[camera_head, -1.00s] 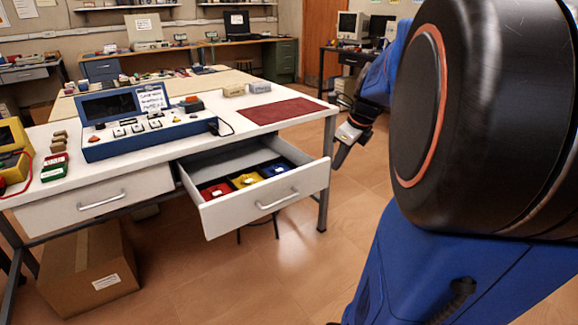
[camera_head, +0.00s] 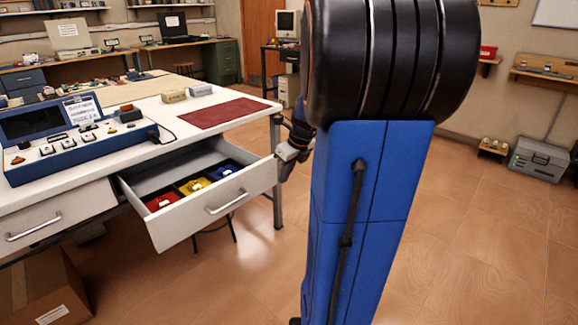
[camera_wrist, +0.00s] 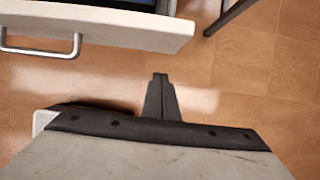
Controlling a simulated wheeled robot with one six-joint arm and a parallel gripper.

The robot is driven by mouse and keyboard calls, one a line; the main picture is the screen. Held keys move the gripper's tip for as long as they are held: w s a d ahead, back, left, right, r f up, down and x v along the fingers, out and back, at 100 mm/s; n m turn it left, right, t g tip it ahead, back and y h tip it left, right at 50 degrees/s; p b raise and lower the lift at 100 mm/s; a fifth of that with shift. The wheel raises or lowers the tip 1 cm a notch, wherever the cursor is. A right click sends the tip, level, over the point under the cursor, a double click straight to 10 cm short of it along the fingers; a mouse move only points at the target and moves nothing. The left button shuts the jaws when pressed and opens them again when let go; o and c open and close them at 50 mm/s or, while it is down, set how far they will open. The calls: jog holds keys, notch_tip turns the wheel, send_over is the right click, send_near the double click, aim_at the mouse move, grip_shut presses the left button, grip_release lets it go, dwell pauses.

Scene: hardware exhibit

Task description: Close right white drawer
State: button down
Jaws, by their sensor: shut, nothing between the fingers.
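The right white drawer (camera_head: 250,190) stands pulled out under the white table, with its metal handle (camera_head: 227,203) on the front panel. Red, yellow and blue bins (camera_head: 193,186) sit inside it. My gripper (camera_head: 286,173) is shut and empty, close to the right end of the drawer front in the head view, partly behind my arm. In the wrist view the shut fingers (camera_wrist: 160,78) point toward the drawer front (camera_wrist: 130,28), with floor showing between them. The handle also shows there (camera_wrist: 40,50).
The left white drawer (camera_head: 60,215) is shut. A table leg (camera_head: 277,205) stands behind the open drawer's right end. A blue control console (camera_head: 75,140) and a red mat (camera_head: 222,112) lie on the tabletop. The floor (camera_head: 480,230) to the right is clear.

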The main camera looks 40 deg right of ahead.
aim_at(276, 169)
jog(key=shift+w+r, duration=0.2)
jog(key=shift+w, duration=1.7)
jog(key=shift+w, duration=0.15)
